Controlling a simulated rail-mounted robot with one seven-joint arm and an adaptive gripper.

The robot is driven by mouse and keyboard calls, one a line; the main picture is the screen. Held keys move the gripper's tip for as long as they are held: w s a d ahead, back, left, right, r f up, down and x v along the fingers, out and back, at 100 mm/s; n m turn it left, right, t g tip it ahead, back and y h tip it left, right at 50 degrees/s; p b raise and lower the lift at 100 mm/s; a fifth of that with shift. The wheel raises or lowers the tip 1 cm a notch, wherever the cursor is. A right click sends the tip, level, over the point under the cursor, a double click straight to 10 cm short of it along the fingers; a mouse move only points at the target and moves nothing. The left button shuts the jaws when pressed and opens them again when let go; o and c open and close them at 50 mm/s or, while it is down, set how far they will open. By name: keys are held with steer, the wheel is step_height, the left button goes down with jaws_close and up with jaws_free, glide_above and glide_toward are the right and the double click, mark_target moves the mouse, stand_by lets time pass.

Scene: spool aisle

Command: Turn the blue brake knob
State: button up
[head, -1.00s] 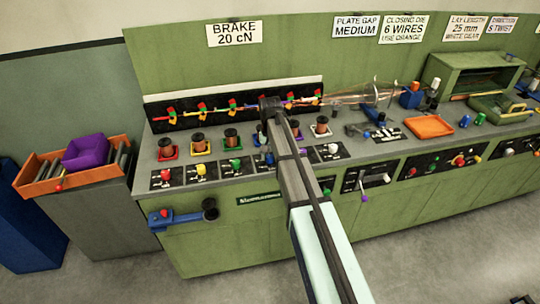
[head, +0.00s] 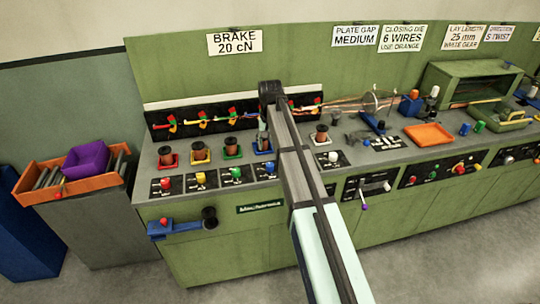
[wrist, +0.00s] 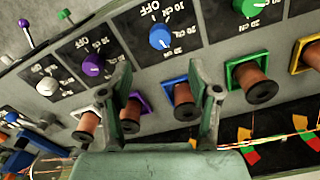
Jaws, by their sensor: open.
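The blue brake knob (wrist: 160,37) is in the wrist view, on a black dial plate marked OFF, 10 cN and further values. Its exact pointer setting is too small to read. My gripper (wrist: 159,68) is open and empty, and its two fingers stand apart in the wrist view, with the knob just beyond the tips and between them. No contact with the knob shows. A sign (head: 234,42) reads BRAKE 20 cN.
A copper spool in a blue holder (wrist: 181,84) sits between my fingers' line of view, close to the right finger. A purple knob (wrist: 92,65) and a green knob (wrist: 246,7) flank the blue one. Wires (head: 345,103) run along the back of the green bench.

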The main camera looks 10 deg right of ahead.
steer(key=shift+r, duration=1.35)
